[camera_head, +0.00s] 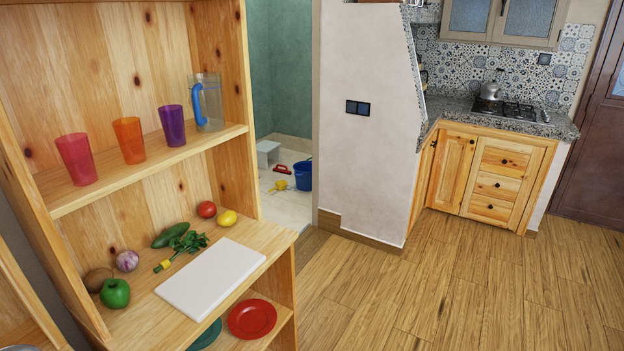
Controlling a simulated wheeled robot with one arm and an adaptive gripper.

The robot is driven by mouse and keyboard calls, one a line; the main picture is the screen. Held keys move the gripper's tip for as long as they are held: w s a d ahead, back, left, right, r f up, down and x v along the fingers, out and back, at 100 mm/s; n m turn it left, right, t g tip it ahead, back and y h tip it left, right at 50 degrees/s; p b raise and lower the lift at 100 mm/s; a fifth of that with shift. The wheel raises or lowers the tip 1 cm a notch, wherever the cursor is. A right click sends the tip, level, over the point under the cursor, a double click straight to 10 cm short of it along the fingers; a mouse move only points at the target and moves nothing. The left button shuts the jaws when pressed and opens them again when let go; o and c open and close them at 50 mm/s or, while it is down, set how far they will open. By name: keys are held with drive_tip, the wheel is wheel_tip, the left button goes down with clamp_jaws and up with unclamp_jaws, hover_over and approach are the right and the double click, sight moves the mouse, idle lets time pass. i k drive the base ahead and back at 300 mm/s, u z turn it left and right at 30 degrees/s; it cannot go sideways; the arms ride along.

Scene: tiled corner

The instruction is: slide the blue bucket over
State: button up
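The blue bucket (303,176) stands upright on the pale floor of the tiled corner, seen far off through the opening past the wooden shelf. Its right side meets the edge of the white wall, which may hide a little of it. A red-handled item (283,170) and a yellow scoop-like item (281,185) lie just left of it. My gripper is not in view.
A white stool (267,152) stands left of the bucket. The wooden shelf (265,240), with cups, vegetables and a white board (212,277), fills the left. The white wall (365,150) bounds the opening's right. The wooden floor (450,290) is clear at right, before the kitchen cabinets (490,178).

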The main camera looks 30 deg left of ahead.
sight(303, 169)
drive_tip(key=u, duration=0.65)
drive_tip(key=i, duration=4.45)
drive_tip(key=u, duration=1.75)
drive_tip(key=i, duration=3.3)
drive_tip(key=z, duration=0.05)
